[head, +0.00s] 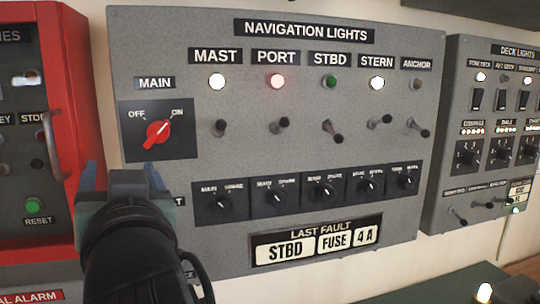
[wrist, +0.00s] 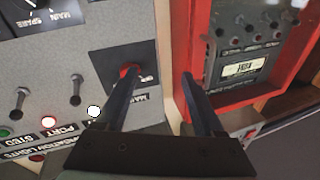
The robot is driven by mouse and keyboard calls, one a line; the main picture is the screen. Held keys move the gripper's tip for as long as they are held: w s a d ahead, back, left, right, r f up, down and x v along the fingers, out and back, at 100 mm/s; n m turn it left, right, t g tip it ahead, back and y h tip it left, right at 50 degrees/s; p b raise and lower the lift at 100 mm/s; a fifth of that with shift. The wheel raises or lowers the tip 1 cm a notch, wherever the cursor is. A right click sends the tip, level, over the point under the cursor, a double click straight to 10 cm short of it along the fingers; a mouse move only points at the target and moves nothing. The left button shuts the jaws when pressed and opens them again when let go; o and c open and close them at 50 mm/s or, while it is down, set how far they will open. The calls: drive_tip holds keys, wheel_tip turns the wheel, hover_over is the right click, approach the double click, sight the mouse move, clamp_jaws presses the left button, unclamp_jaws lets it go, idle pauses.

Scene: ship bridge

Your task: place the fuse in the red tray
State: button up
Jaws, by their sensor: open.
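I see no fuse and no red tray in either view. My gripper (head: 122,176) is open and empty in front of the lower left of the grey navigation lights panel (head: 300,90). In the head view it is below the red main switch knob (head: 157,131), which points toward ON. In the wrist view the panel looks turned over, and one finger of my gripper (wrist: 160,76) overlaps the red knob (wrist: 128,70); I cannot tell whether they touch. The fault plate (head: 318,243) reads STBD, FUSE, 4 A. The STBD lamp (head: 329,82) is dark green.
A red-framed alarm panel (head: 78,90) stands left of the navigation panel; it also shows in the wrist view (wrist: 194,50). A deck lights panel (head: 490,130) is on the right. Toggle levers and small rotary knobs stick out of the panels. A greenish surface (head: 430,289) lies at lower right.

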drive_tip(key=s+d+r+m+t+h, duration=0.2)
drive_tip(key=s+d+r+t+h, duration=0.3)
drive_tip(key=d, duration=0.4)
drive_tip(key=s+d+r+m+t+h, duration=0.2)
drive_tip(key=s+d+r+t+h, duration=0.2)
drive_tip(key=d, duration=0.5)
wheel_tip(320, 180, up, 4)
drive_tip(key=s+t, duration=0.2)
drive_tip(key=shift+s+d+f+h, duration=0.15)
drive_tip(key=shift+s+f+h, duration=0.15)
drive_tip(key=shift+h, duration=0.1)
